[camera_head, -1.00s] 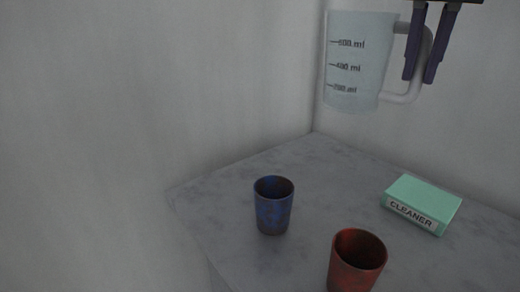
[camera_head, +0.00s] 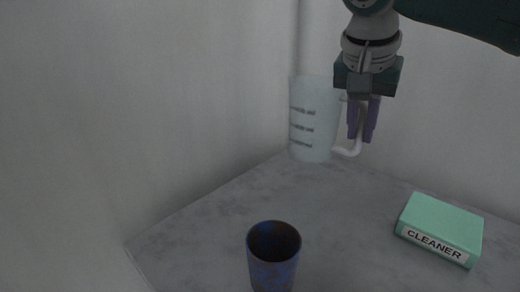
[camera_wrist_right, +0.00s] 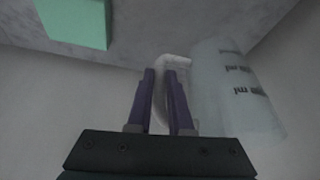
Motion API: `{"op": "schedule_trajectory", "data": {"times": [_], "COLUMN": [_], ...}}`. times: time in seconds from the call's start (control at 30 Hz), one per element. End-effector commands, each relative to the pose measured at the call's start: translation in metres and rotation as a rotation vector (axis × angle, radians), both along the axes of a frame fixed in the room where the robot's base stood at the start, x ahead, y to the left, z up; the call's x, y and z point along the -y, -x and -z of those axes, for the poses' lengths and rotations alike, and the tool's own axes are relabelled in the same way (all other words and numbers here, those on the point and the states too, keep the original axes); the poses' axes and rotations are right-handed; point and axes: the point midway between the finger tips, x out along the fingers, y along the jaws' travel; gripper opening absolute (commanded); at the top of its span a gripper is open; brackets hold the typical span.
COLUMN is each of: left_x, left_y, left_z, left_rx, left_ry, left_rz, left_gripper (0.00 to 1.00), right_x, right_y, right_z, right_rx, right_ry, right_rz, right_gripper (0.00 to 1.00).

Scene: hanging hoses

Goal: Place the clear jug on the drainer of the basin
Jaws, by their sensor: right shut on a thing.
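The clear jug (camera_head: 313,118), with dark measuring marks, hangs upright at the back of the grey surface in the head view. My right gripper (camera_head: 362,136) is shut on the jug's pale handle, to the right of the jug's body. In the right wrist view the jug (camera_wrist_right: 236,92) is to the right and the purple fingers (camera_wrist_right: 165,82) are on the handle. I cannot tell how high the jug is above the surface. No basin or drainer shows, and my left gripper is not in view.
A blue cup (camera_head: 273,258) stands at the front of the grey surface (camera_head: 345,215). A green cleaner box (camera_head: 441,226) lies at the right; it also shows in the wrist view (camera_wrist_right: 75,20). Pale walls stand behind and left. The surface between cup and box is clear.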

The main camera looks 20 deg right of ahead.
Motion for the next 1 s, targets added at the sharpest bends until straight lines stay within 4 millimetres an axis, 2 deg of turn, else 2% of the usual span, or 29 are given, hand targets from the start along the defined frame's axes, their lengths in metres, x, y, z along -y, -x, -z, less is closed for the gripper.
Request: {"op": "schedule_trajectory", "data": {"times": [0.03, 0.1, 0.27, 0.5, 0.93, 0.97, 1.0], "left_x": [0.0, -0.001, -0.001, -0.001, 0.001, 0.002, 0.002], "left_y": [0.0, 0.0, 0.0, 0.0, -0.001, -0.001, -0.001], "left_z": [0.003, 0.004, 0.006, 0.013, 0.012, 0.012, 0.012], "left_rx": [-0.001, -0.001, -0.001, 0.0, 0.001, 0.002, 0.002], "left_ry": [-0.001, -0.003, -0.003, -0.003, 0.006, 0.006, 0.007], "left_rz": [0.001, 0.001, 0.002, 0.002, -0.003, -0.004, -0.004], "left_gripper": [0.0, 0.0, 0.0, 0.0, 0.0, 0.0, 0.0], "right_x": [0.0, 0.0, 0.0, 0.0, 0.0, 0.0, 0.0], "right_y": [0.0, 0.0, 0.0, 0.0, 0.0, 0.0, 0.0], "right_z": [0.013, 0.024, 0.037, 0.073, 0.08, 0.08, 0.08], "right_rx": [-0.001, 0.0, 0.001, 0.001, 0.001, 0.001, 0.001], "right_ry": [0.001, 0.001, 0.001, 0.001, -0.001, -0.001, -0.001], "right_rz": [0.002, 0.001, 0.001, 0.001, 0.001, 0.001, 0.001], "right_gripper": [0.0, 0.0, 0.0, 0.0, 0.0, 0.2, 0.24]}}
